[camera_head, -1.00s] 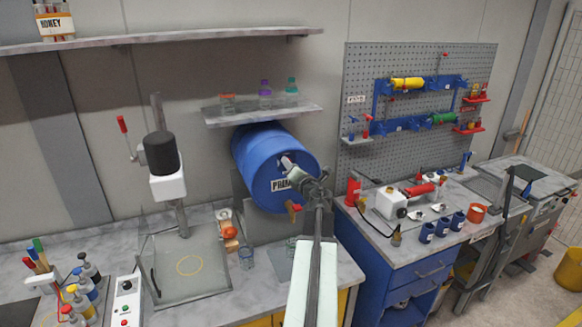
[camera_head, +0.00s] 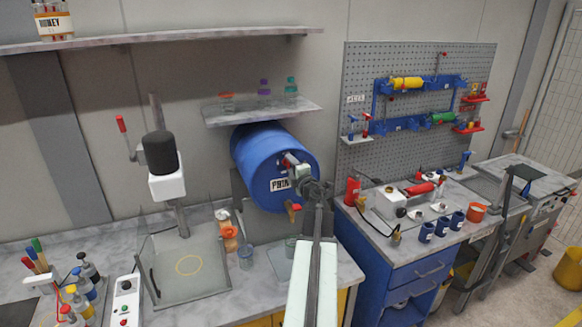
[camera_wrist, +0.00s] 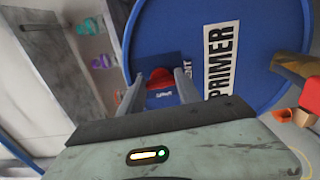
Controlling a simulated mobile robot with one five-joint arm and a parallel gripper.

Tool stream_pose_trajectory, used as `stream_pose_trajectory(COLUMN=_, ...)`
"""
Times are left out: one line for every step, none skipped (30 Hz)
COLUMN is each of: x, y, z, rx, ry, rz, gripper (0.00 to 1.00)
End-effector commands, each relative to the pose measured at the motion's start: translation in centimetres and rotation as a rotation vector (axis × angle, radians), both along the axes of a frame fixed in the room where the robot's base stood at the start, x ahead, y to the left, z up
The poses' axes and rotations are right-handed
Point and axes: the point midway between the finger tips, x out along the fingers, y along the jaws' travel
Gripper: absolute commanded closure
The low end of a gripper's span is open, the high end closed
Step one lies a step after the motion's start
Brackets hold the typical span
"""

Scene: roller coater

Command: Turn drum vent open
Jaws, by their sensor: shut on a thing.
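The blue drum (camera_head: 262,158) lies on its side on a dark grey stand, its round end facing me with a white PRIMER label (camera_head: 280,184). The drum end also fills much of the wrist view (camera_wrist: 215,25). The red vent handle (camera_wrist: 160,76) sits between the two fingers of my gripper (camera_wrist: 158,84), which is shut on it at the drum end. In the head view, my gripper (camera_head: 300,170) is at the drum end's upper right. The fingers hide part of the vent, and its turned angle is hard to tell.
A brass tap with a red handle (camera_head: 294,208) sticks out low on the drum end, below my gripper. A shelf with bottles (camera_head: 262,113) hangs just above the drum. Glass beakers (camera_head: 245,257) stand on the bench below. A pegboard (camera_head: 420,60) is at the right.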

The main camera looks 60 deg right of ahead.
Motion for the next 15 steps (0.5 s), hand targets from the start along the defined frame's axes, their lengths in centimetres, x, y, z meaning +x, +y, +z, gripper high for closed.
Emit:
stream_pose_trajectory(x=-0.04, y=0.03, z=-0.09, rx=0.009, ry=-0.006, rz=0.000, gripper=1.00)
stream_pose_trajectory(x=-0.04, y=0.03, z=-0.09, rx=0.017, ry=-0.011, rz=0.000, gripper=1.00)
stream_pose_trajectory(x=-0.04, y=0.03, z=-0.10, rx=0.024, ry=-0.016, rz=0.000, gripper=1.00)
stream_pose_trajectory(x=-0.04, y=0.03, z=-0.10, rx=0.029, ry=-0.020, rz=0.000, gripper=1.00)
stream_pose_trajectory(x=-0.04, y=0.03, z=-0.10, rx=0.033, ry=-0.023, rz=0.000, gripper=1.00)
stream_pose_trajectory(x=-0.02, y=0.04, z=-0.10, rx=0.038, ry=-0.027, rz=0.000, gripper=1.00)
stream_pose_trajectory(x=-0.02, y=0.04, z=-0.10, rx=0.041, ry=-0.029, rz=0.000, gripper=1.00)
stream_pose_trajectory(x=-0.02, y=0.04, z=-0.10, rx=0.043, ry=-0.031, rz=0.000, gripper=1.00)
stream_pose_trajectory(x=-0.03, y=0.04, z=-0.10, rx=0.045, ry=-0.032, rz=0.000, gripper=1.00)
stream_pose_trajectory(x=-0.03, y=0.04, z=-0.10, rx=0.046, ry=-0.033, rz=0.000, gripper=1.00)
stream_pose_trajectory(x=-0.03, y=0.04, z=-0.10, rx=0.047, ry=-0.034, rz=0.000, gripper=1.00)
stream_pose_trajectory(x=-0.03, y=0.05, z=-0.10, rx=0.047, ry=-0.034, rz=0.000, gripper=1.00)
stream_pose_trajectory(x=-0.03, y=0.05, z=-0.10, rx=0.048, ry=-0.034, rz=0.000, gripper=1.00)
stream_pose_trajectory(x=-0.03, y=0.05, z=-0.10, rx=0.048, ry=-0.034, rz=0.000, gripper=1.00)
stream_pose_trajectory(x=-0.03, y=0.05, z=-0.10, rx=0.048, ry=-0.034, rz=0.000, gripper=1.00)
